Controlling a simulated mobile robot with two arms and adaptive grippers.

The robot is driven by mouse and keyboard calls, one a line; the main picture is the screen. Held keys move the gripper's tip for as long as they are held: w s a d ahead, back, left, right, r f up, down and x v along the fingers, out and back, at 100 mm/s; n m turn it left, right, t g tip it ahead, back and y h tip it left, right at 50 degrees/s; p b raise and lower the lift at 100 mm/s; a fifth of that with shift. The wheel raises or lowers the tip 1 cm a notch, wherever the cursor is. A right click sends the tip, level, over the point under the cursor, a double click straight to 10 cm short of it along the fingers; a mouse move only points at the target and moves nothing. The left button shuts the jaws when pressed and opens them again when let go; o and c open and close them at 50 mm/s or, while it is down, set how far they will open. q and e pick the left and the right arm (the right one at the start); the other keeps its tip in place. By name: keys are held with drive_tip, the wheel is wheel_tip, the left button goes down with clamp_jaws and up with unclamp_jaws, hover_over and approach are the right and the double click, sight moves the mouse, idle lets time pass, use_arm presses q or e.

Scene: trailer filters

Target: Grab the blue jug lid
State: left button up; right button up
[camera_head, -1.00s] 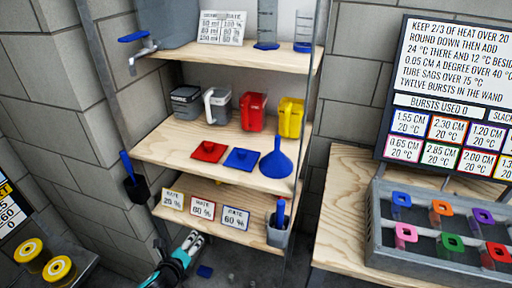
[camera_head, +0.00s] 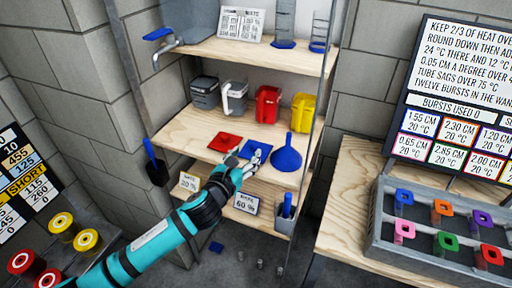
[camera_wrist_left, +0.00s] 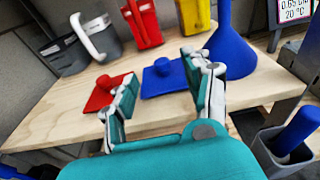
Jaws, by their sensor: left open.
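The blue jug lid (camera_head: 256,151) is a flat square with a round knob, lying on the middle wooden shelf; my gripper partly covers it in the head view. In the left wrist view the blue lid (camera_wrist_left: 165,79) shows ahead, between and beyond the fingers. My left gripper (camera_head: 244,160) is open and empty at the shelf's front edge, its fingers pointing at the lid; it also shows in the left wrist view (camera_wrist_left: 165,95). I cannot tell whether it touches the lid. My right gripper is not in view.
A red lid (camera_head: 225,142) lies left of the blue one, and a blue funnel (camera_head: 287,156) stands close on its right. Grey, white-handled, red (camera_head: 267,104) and yellow jugs stand behind. A blue-handled scoop in a holder (camera_head: 285,215) is below right.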

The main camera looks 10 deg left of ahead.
sight(254, 146)
use_arm(q)
drive_tip(key=x, duration=0.3)
drive_tip(key=p+x, duration=0.1)
drive_tip(key=x, duration=0.2)
drive_tip(key=shift+f+p, duration=0.25)
drive_tip(key=shift+p, duration=0.05)
drive_tip(key=shift+w+d+f, duration=0.15)
drive_tip(key=shift+w, duration=0.35)
drive_tip(key=shift+s, duration=0.1)
clamp_jaws()
